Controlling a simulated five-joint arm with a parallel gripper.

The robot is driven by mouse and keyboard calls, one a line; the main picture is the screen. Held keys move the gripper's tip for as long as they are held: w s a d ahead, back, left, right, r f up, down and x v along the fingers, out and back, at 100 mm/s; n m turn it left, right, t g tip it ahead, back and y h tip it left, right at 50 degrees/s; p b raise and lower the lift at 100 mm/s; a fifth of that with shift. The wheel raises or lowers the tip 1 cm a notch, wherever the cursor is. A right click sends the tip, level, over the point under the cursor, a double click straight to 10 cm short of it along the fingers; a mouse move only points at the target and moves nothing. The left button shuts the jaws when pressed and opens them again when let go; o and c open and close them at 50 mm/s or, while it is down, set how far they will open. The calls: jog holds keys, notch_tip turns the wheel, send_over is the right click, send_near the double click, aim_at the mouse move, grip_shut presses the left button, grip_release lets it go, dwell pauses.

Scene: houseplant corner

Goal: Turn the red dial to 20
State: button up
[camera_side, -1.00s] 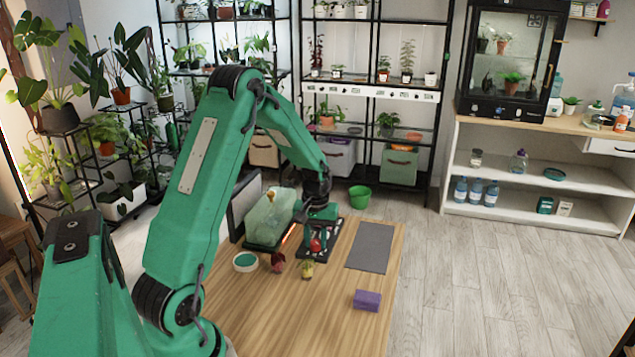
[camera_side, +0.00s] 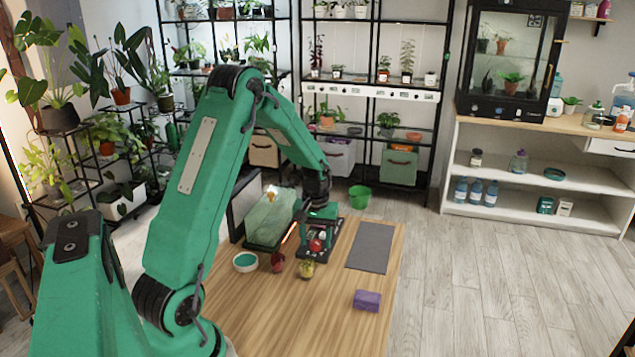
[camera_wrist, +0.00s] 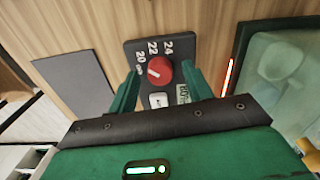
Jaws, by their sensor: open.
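The red dial (camera_wrist: 159,71) sits on a dark control panel (camera_wrist: 132,46) marked 20, 22 and 24 in the wrist view. A white mark on the dial lies toward its left side, near the 20 end; its exact setting is hard to read. The dial also shows in the side view (camera_side: 316,245), below my gripper (camera_side: 319,232). In the wrist view my gripper (camera_wrist: 161,84) is open. Its green fingers stand left and right of the dial, with visible gaps, so it is not gripped.
A white button (camera_wrist: 158,100) and small display (camera_wrist: 183,94) sit below the dial.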

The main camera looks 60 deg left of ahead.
aim_at(316, 243)
jog(key=shift+r, duration=3.8)
jog(key=shift+d+r, duration=0.25)
jog(key=s+d+r+m+t, duration=0.1)
jog(key=s+d+r+m, duration=0.15)
jog(key=d+r, duration=0.5)
jog(key=s+d+r+m+t, duration=0.2)
jog(key=s+d+r+m, duration=0.1)
jog(key=s+d, duration=0.3)
jog(key=s+d+r+m+t, duration=0.2)
jog(key=s+d+r+m, duration=0.1)
jog(key=s+d, duration=0.4)
jog(key=shift+d+r+m+t, duration=0.3)
jog(key=shift+d+m, duration=0.45)
jog(key=shift+d, duration=0.4)
